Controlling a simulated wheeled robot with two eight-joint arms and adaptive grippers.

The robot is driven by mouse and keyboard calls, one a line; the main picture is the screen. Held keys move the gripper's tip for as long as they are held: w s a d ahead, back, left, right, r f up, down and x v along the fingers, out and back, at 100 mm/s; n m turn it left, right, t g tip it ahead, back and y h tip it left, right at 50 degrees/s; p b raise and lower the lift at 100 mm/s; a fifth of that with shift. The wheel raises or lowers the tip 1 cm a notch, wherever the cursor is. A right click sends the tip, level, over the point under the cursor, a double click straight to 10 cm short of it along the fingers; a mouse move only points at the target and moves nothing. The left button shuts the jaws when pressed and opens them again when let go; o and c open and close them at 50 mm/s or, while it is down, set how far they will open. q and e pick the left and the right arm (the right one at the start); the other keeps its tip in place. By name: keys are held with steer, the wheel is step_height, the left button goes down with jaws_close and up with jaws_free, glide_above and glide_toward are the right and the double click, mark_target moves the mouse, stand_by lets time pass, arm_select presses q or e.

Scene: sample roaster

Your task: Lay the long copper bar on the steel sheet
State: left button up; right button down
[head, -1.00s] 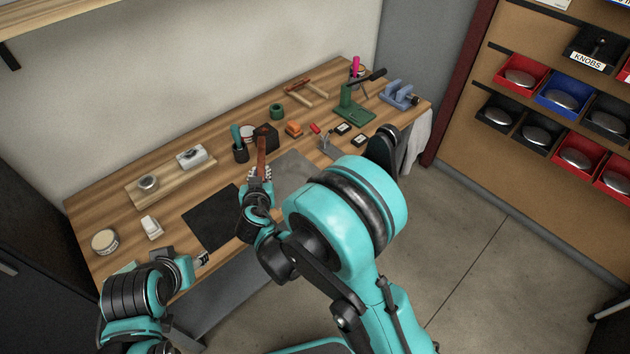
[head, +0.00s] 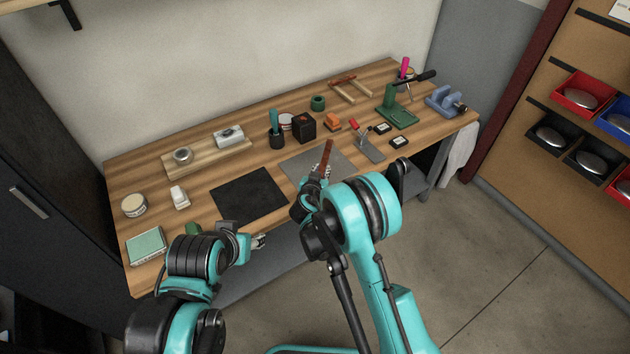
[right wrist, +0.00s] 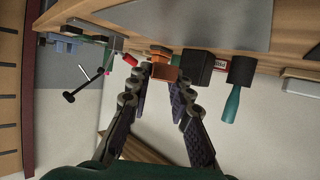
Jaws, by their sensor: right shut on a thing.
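The long copper bar (head: 328,154) is a thin reddish-brown strip in the head view. My right gripper (head: 320,174) is shut on its near end, and the bar points away from it toward the back of the bench. The grey steel sheet (head: 297,170) lies flat on the bench behind and beside that gripper, partly covered by it. The bar shows across the sheet; I cannot tell whether it touches.
A black mat (head: 249,195) lies left of the sheet. A small stand with a red handle (head: 368,145) is close on the right.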

steer(key=w+a+f, duration=0.1)
steer(key=a, duration=0.1)
steer(key=shift+w+a+f+b, duration=0.3)
steer(key=shift+w+f+b, duration=0.05)
steer(key=shift+f, duration=0.05)
step_height(320, 180, down, 4)
steer(key=shift+f+b, duration=0.1)
steer(key=shift+b, duration=1)
steer(key=c, duration=1.4)
jaws_free()
steer(key=shift+o, duration=0.2)
